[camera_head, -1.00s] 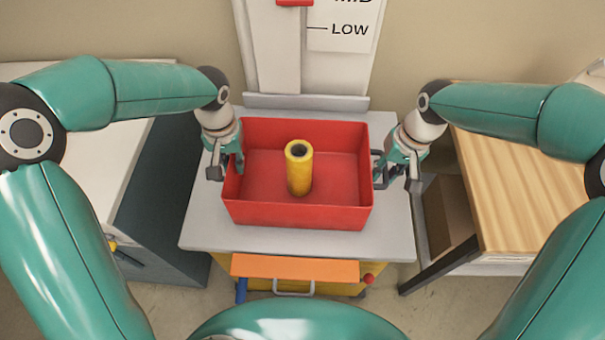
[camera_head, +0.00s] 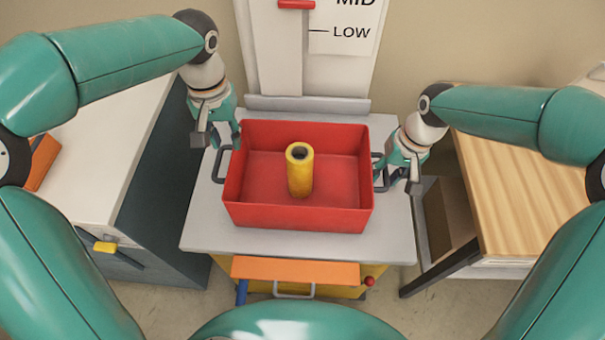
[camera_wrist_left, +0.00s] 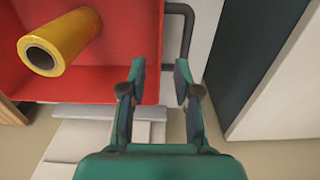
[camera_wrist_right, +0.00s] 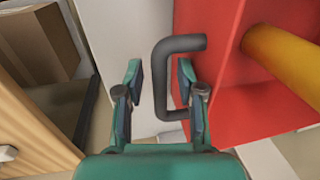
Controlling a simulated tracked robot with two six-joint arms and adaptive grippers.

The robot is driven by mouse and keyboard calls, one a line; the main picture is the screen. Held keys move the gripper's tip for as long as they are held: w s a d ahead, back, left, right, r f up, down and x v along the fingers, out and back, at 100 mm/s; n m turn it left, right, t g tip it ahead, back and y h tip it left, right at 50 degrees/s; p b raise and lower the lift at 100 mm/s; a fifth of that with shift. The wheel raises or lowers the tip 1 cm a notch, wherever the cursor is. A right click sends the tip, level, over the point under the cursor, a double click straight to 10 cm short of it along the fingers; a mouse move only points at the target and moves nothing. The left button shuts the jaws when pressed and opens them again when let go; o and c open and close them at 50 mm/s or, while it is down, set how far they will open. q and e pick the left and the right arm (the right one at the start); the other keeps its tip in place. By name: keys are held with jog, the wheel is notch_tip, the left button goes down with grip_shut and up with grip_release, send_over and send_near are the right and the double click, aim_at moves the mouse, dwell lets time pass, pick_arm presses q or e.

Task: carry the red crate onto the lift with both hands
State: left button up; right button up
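The red crate (camera_head: 298,217) sits level on the grey top plate of the lift (camera_head: 200,228), in front of its upright mast. A yellow hollow cylinder (camera_head: 300,175) stands inside the crate. My left gripper (camera_head: 217,140) is open and empty, above and apart from the crate's dark left handle (camera_head: 218,165). In the left wrist view the handle (camera_wrist_left: 187,25) shows beyond the open fingers (camera_wrist_left: 160,68). My right gripper (camera_head: 398,180) is at the right handle (camera_head: 379,170). In the right wrist view its fingers (camera_wrist_right: 159,70) stand apart, with the handle bar (camera_wrist_right: 160,90) between them.
A white-topped dark cabinet (camera_head: 110,150) with a yellow-handled item stands at left. A wooden-topped table (camera_head: 520,190) stands at right, with a brown box (camera_head: 447,215) beside it. The mast carries a LOW and MID scale (camera_head: 345,35). An orange panel (camera_head: 295,270) is below the plate.

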pick_arm(q)
jog(key=shift+r, duration=1.05)
pick_arm(e)
jog(key=shift+r, duration=0.3)
notch_tip(320, 180, up, 11)
jog(key=d, duration=0.2)
jog(key=shift+d, duration=0.1)
